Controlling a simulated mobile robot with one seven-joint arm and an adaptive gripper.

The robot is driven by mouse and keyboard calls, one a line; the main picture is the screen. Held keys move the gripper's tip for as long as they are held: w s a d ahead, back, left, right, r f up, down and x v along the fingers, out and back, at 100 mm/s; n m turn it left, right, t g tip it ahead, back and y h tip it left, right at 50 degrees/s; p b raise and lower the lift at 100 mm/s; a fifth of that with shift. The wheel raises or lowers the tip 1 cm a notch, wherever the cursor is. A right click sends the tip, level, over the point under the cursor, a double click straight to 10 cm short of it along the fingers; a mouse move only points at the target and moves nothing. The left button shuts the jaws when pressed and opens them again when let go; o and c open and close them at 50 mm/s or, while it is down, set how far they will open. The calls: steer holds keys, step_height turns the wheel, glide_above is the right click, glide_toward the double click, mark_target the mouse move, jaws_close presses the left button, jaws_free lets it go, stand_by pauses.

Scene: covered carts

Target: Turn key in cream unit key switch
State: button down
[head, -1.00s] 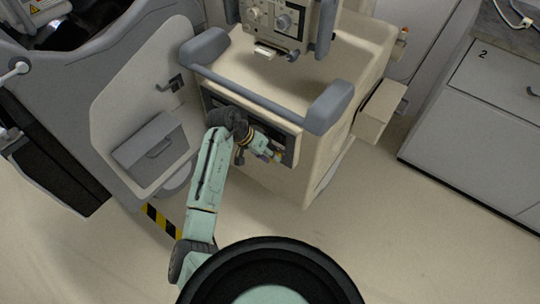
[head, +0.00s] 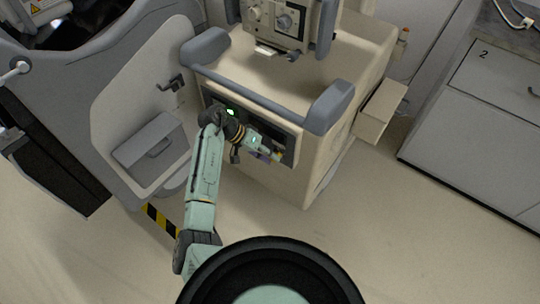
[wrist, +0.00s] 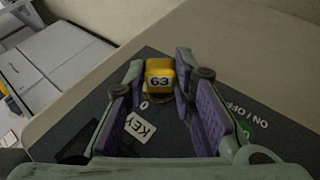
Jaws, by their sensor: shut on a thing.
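The cream unit (head: 345,75) stands in the upper middle of the head view, with a dark control panel on its front. My gripper (head: 272,153) is at that panel, its fingers partly hidden by the arm. In the wrist view, the yellow key head (wrist: 160,76), marked 63, sits between the purple-padded fingers of my gripper (wrist: 159,82). The fingers are shut on the key. The key switch beneath it is mostly hidden; a "0" mark and a white KEY label (wrist: 141,127) show beside it.
A grey handle bar (head: 245,92) runs above the panel. A green ON/OFF button (wrist: 246,131) is right of the fingers in the wrist view. A grey machine (head: 105,115) stands left and a white cabinet (head: 470,125) right. Floor is clear at lower right.

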steer(key=shift+w+f+g+h+b, duration=0.1)
steer(key=shift+f+g+h+b, duration=0.3)
steer(key=shift+h+b, duration=0.35)
steer(key=shift+a+r+n+h, duration=0.1)
steer(key=shift+r+n+h, duration=0.1)
steer(key=shift+n+h, duration=0.1)
